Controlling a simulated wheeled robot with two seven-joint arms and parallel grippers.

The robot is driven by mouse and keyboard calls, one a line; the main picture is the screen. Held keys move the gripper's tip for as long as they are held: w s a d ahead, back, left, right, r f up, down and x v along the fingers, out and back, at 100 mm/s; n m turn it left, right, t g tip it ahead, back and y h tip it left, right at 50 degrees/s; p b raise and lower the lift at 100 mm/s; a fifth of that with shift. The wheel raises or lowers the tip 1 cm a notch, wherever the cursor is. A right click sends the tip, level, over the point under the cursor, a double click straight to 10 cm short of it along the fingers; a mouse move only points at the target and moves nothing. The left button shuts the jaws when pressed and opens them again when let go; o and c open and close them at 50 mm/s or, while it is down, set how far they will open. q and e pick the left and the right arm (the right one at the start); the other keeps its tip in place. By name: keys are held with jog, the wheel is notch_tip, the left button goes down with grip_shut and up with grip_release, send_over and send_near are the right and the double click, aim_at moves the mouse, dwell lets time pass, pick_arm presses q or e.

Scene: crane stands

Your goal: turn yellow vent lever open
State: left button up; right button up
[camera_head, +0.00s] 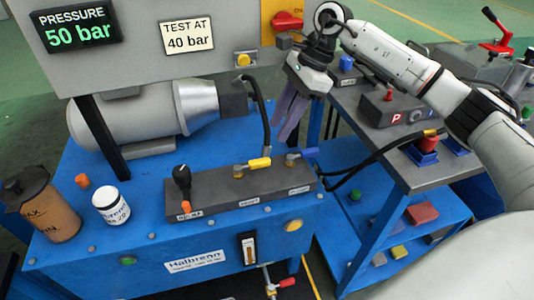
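The yellow vent lever (259,163) sits on a valve on top of the dark grey manifold block (221,190), pointing to the right. A blue lever (302,154) is on the valve to its right. A black knob lever (182,176) stands upright at the block's left end. My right gripper (284,126) hangs fingers-down above and slightly right of the yellow lever, apart from it in the picture. Its fingers overlap from this angle, so their opening is unclear, and nothing shows held. My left gripper is out of view.
A black hose (264,118) runs down beside the gripper. A grey motor (145,118) and panel with a red knob (287,20) stand behind. A brown canister (43,205) and white jar (112,206) are at left. A cart (432,176) with a control box stands right.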

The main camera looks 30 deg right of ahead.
aim_at(265, 159)
jog(key=x, duration=1)
jog(key=shift+d+f+b, duration=0.1)
jog(key=shift+f+b, duration=0.05)
jog(key=shift+b, duration=0.15)
grip_shut()
